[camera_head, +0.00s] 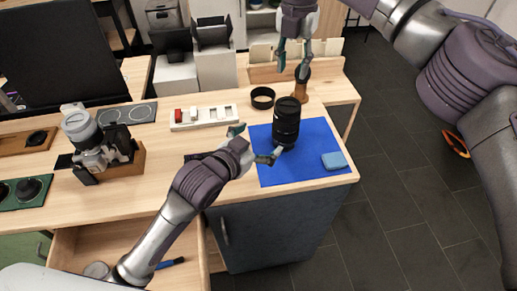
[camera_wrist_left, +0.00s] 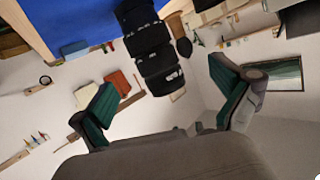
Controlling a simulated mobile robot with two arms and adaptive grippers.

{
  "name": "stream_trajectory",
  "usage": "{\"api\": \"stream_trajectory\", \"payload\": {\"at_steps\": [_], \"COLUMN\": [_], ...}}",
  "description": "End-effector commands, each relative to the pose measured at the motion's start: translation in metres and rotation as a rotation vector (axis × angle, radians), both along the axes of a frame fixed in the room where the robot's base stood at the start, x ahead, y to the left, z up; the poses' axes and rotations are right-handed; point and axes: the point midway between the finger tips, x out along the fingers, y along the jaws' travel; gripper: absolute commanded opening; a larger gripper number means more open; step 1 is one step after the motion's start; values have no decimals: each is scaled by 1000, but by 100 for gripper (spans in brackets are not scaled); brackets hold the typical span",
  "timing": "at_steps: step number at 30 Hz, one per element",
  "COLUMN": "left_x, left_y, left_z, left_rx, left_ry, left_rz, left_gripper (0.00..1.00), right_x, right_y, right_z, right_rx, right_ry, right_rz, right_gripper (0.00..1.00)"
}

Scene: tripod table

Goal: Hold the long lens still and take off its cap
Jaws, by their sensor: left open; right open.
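The long lens (camera_head: 286,122) is black and stands upright on a blue mat (camera_head: 264,172). Its upper end is dark, and I cannot make out the cap as a separate part. My left gripper (camera_head: 254,143) is open, just left of the lens, with one fingertip near its lower side. In the left wrist view the lens (camera_wrist_left: 152,50) shows upside down, in the gap between the open fingers of my left gripper (camera_wrist_left: 162,76), with no clear contact. My right gripper (camera_head: 293,62) is open and empty, pointing down, above and behind the lens.
A black ring (camera_head: 262,97) and a wooden stand with a dark top (camera_head: 301,88) are behind the mat. A blue-grey pad (camera_head: 334,160) lies at the mat's right. A white tray (camera_head: 200,117) and a camera (camera_head: 98,150) are at left. An open drawer (camera_head: 80,242) juts out below.

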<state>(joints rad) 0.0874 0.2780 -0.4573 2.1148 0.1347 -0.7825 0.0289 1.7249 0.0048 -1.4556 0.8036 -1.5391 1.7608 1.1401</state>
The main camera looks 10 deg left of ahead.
Motion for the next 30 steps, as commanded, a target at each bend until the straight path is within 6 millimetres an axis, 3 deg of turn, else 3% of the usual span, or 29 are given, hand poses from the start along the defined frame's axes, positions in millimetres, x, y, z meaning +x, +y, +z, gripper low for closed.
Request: {"api": "stream_trajectory", "payload": {"at_steps": [5,10,30], "left_x": [-23,-20,79], "left_y": [-2,-6,-56], "left_z": [-8,-11,-45], "left_rx": [-107,-128,-124], "left_ry": [60,71,70], "left_rz": [30,39,38], "left_gripper": [100,100,100], "right_x": [0,0,0], "right_y": [0,0,0], "right_z": [0,0,0], "right_rx": [0,0,0], "right_ry": [0,0,0], "right_rz": [0,0,0], "right_gripper": [42,42,42]}}
